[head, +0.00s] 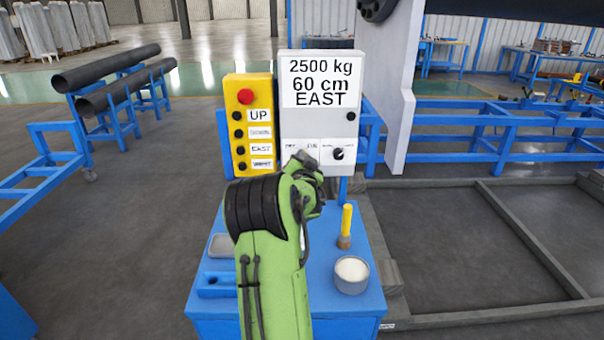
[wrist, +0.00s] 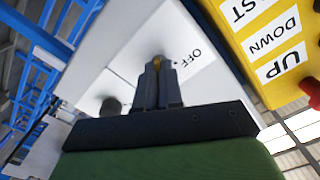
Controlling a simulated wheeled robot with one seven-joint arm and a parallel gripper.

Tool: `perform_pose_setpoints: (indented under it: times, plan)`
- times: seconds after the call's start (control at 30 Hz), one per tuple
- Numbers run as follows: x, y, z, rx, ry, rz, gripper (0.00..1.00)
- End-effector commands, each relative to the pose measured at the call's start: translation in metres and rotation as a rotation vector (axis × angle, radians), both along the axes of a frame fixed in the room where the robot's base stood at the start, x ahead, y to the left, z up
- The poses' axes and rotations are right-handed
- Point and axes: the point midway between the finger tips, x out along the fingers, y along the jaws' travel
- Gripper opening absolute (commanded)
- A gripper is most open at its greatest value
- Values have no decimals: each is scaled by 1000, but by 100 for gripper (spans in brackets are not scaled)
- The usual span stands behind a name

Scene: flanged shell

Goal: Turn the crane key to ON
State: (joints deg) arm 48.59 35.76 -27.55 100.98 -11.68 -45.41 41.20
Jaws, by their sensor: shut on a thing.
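The white crane control panel (head: 318,118) stands upright behind the blue cart, with a sign reading 2500 kg, 60 cm, EAST. My gripper (wrist: 159,68) is at the lower left of the panel face, its fingers shut on the crane key. The OFF label (wrist: 195,55) shows beside the fingers. In the head view my wrist hides the key and my fingertips, so the key's exact angle cannot be told.
A dark selector knob (head: 337,154) sits right of my gripper. A yellow button box (head: 251,126) with a red button (head: 245,96) stands left of the panel. The blue cart (head: 340,310) below holds a round tin (head: 351,274) and a yellow-handled tool (head: 346,222).

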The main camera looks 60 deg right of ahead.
Motion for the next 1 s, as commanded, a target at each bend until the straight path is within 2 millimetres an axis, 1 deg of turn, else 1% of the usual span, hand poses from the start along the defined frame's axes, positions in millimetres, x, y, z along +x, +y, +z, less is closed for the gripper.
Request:
perform_pose_setpoints:
  times: [0.03, 0.2, 0.4, 0.93, 0.97, 1.0]
  plan:
    - [0, 0, -4, 11, -29, 0, 0]
    - [0, 0, -3, 52, -106, 1, 0]
    - [0, 0, -2, 82, -158, 2, 0]
    - [0, 0, -1, 94, -175, 1, 0]
    - [0, 0, -1, 94, -175, 1, 9]
    - [0, 0, -1, 94, -175, 1, 15]
